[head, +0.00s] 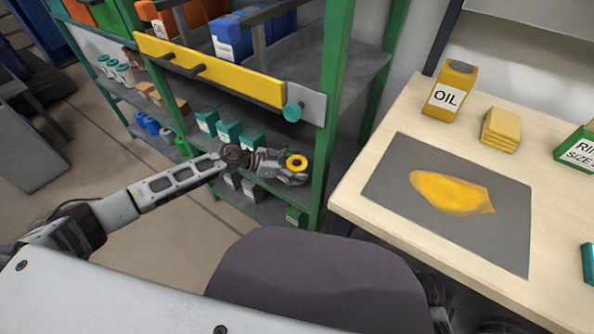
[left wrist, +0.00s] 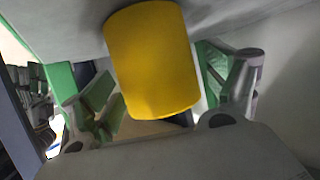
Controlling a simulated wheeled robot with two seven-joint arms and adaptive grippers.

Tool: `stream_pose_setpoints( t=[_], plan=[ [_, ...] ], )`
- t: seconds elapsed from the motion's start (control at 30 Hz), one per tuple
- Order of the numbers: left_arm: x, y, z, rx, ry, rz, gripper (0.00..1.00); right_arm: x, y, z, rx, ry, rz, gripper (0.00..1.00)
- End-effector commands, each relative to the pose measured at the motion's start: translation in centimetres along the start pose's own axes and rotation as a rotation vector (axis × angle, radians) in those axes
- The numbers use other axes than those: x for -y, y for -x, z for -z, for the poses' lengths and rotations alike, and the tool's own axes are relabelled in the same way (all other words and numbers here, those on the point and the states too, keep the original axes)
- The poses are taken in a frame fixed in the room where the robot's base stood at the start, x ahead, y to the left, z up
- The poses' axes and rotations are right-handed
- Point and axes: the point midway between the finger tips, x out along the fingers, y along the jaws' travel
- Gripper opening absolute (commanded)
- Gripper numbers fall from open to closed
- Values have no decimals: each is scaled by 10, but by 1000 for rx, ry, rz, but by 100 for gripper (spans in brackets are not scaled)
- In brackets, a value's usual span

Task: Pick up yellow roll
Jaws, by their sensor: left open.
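The yellow roll (head: 296,162) shows in the head view as a yellow ring with a dark centre, at the fingers of my left gripper (head: 287,171) by the green shelf post. In the left wrist view the yellow roll (left wrist: 152,62) is a large yellow cylinder at the upper middle. The fingers of my left gripper (left wrist: 165,98) are spread apart, one on each side of it. The gripper is open; I cannot tell whether a finger touches the roll. My right gripper is not in view.
The green shelf rack (head: 338,95) holds teal boxes (head: 228,131) and other goods. On the right, a table (head: 352,200) bears an oil can (head: 458,78), yellow cloths (head: 501,129) and a stained grey mat (head: 400,160).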

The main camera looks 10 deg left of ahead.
Motion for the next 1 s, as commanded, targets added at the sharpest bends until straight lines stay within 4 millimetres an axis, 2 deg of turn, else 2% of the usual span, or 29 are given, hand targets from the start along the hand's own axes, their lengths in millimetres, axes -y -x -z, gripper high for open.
stream_pose_setpoints(
  t=[0.13,0.5,0.57,1.0],
  plan=[
    [0,0,0,0,0,0,86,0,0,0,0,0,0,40],
    [0,0,0,0,0,0,38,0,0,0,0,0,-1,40],
    [0,0,0,-1,0,0,32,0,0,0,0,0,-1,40],
    [0,2,4,-1,-1,0,32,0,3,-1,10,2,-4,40]
  ],
)
